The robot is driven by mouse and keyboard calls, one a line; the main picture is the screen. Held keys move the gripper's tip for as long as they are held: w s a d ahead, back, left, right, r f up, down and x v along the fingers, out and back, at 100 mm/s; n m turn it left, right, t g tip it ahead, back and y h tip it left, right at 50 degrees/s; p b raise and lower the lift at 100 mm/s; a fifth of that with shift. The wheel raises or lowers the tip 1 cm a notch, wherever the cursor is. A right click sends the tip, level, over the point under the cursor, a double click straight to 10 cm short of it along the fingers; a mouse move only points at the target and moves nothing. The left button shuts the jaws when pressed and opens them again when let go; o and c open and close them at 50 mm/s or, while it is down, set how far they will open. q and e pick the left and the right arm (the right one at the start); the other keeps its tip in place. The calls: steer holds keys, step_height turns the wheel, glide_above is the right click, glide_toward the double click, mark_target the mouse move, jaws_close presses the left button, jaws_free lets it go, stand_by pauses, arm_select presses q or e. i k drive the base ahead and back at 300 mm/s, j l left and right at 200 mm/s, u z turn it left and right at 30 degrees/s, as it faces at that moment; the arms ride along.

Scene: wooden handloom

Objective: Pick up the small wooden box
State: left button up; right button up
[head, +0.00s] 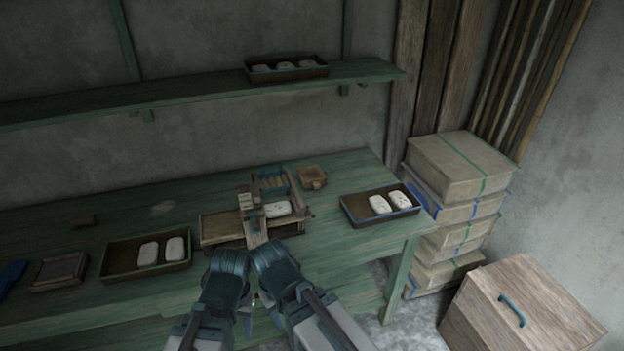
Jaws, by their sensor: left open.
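A small, open-topped wooden box (312,177) sits on the green workbench (345,240) near its back edge, right of the small loom (262,205). It stands apart from the loom and from the dark tray at its right. My left gripper (251,302) shows only in small part, low in the picture between my two arms. It is open, in front of the bench and well away from the box. I see nothing in it. My right gripper is hidden behind my arm parts.
Dark trays with white pieces stand on the bench at right (348,212) and left (112,262), and on the shelf (285,68). Stacked cartons (455,170) and a large wooden chest (535,310) stand right of the bench. Bench surface behind the left tray is mostly clear.

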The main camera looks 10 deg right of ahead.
mark_target(310, 177)
steer(key=i+l, duration=0.25)
steer(key=i+l+z, duration=0.1)
steer(key=i+z, duration=0.3)
steer(key=z, duration=1.15)
steer(key=k+l, duration=0.05)
